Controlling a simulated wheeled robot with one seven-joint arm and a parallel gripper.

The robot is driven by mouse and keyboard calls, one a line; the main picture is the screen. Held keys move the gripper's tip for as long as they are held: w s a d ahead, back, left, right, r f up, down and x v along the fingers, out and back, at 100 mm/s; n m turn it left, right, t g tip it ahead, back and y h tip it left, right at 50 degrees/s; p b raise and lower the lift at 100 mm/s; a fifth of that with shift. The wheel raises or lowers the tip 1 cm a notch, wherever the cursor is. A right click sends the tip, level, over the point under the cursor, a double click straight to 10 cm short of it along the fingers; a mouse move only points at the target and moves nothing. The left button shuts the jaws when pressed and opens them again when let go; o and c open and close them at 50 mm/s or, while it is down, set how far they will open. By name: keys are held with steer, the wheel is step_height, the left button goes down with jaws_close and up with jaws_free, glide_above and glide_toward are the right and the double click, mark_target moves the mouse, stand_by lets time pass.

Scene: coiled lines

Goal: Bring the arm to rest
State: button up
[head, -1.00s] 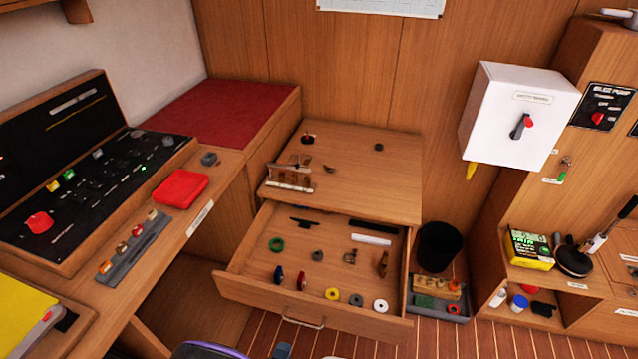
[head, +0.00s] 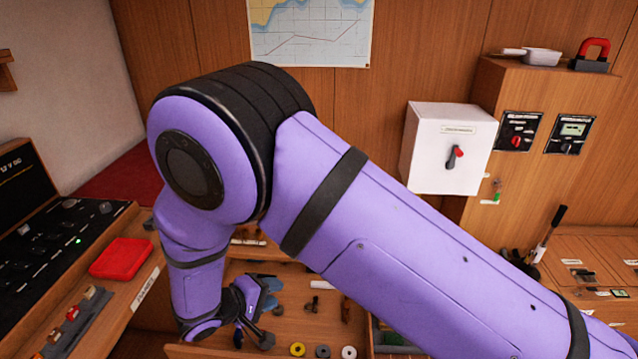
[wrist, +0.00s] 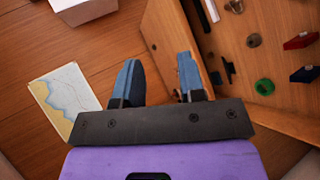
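My purple arm crosses the head view from the lower right to the upper left and bends down at a large black-banded joint.
A red case (head: 120,258) lies on the left desk. A white switch box (head: 447,148) and a chart (head: 310,30) are on the back wall.

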steer(key=w+d+r+m+g+y, duration=0.3)
steer(key=d+r+m+g, duration=0.35)
steer(key=d+r, duration=2)
steer(key=s+d+r+m+t+y, duration=0.1)
steer(key=s+d+r+y, duration=0.2)
steer(key=s+d+r, duration=0.3)
steer(key=s+d+r+m+t+y, duration=0.2)
steer(key=s+d+r, duration=0.5)
steer(key=s, duration=0.7)
steer(key=shift+s+d+y, duration=0.15)
steer(key=shift+d+y, duration=0.25)
steer(key=shift+d, duration=0.5)
